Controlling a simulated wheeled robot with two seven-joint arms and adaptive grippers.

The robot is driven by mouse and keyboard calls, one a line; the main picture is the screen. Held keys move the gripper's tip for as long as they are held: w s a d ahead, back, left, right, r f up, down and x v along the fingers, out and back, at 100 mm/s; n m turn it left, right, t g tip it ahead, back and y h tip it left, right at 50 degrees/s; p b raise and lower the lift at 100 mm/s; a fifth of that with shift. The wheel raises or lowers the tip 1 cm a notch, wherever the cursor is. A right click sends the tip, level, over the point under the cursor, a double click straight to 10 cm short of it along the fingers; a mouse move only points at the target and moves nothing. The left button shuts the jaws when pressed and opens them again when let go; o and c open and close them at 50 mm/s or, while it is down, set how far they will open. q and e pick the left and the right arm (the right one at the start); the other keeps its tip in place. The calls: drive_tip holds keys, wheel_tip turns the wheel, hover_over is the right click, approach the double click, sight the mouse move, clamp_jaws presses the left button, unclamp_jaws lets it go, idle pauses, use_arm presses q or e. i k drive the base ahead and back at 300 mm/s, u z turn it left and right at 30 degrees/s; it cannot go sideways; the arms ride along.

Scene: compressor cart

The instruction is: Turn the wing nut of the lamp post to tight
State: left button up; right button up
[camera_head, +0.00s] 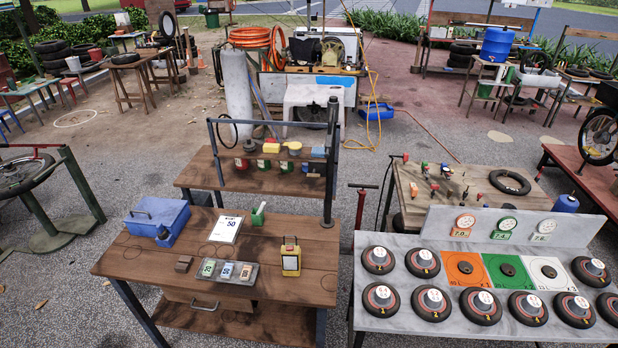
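A dark upright post (329,180) stands at the right rear corner of the brown wooden workbench (130,262). It looks like the lamp post, but I cannot be sure. A dark horizontal bar joins it near the top and runs left to a thinner upright. The wing nut is too small to make out, so I cannot tell whether it is loose or tight. A yellow, lamp-like box (291,260) with a handle stands upright on the bench, in front of the post. Neither of my grippers is in view.
The bench also holds a blue toolbox (157,217), a white card marked 50 (226,229) and a tray of small packets (228,271). A raised shelf behind carries bottles and sponges. At right, a grey table (380,322) bears several small wheels. The bench's front left is clear.

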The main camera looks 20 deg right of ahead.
sight(313, 175)
drive_tip(key=u, duration=0.55)
drive_tip(key=i, duration=1.45)
drive_tip(key=z, duration=1.7)
